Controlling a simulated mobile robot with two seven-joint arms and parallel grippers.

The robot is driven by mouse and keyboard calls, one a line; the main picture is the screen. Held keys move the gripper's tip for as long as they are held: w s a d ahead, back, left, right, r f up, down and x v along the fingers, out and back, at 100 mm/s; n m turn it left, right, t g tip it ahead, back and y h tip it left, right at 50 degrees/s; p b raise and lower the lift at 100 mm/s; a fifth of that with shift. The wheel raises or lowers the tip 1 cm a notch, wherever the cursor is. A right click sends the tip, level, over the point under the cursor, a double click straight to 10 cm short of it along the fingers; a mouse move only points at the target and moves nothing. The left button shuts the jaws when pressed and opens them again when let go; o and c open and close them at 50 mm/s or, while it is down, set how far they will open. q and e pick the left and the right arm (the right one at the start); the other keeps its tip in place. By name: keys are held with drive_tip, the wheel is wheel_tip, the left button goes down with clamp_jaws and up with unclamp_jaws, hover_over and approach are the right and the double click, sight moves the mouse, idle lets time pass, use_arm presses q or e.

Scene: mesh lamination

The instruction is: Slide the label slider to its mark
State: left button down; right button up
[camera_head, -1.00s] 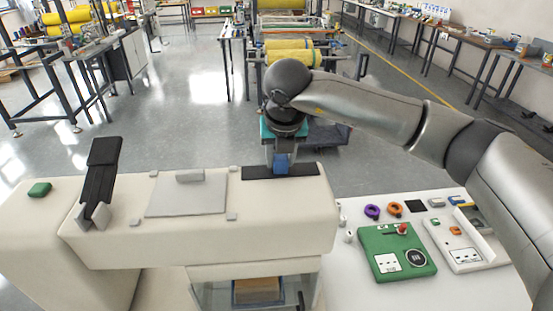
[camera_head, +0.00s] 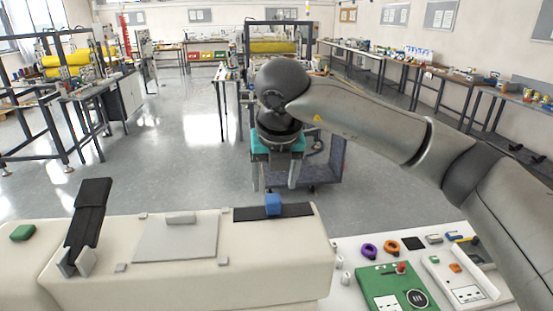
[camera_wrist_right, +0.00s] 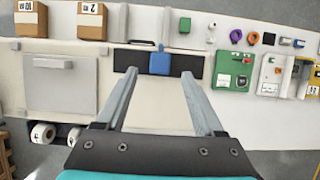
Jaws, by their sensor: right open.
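The label slider is a blue block (camera_head: 273,204) near the middle of a black track (camera_head: 300,210) on top of the cream machine. In the right wrist view the blue block (camera_wrist_right: 160,62) lies between my fingertips as seen from the wrist, with track bare on both sides. My right gripper (camera_head: 275,183) is open and empty, raised clear of the block. Its two fingers also show in the right wrist view (camera_wrist_right: 158,75), pointing toward the track. I cannot make out the slider's mark clearly. My left gripper is not in view.
A grey plate (camera_head: 175,238) and a tilted black arm (camera_head: 88,215) sit on the machine to the left. A green panel (camera_head: 385,285) and a white tray (camera_head: 480,302) lie on the white table to the right. Space above the machine is free.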

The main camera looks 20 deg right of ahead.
drive_tip(key=v, duration=0.8)
drive_tip(key=shift+r+b, duration=0.25)
drive_tip(key=shift+b, duration=0.2)
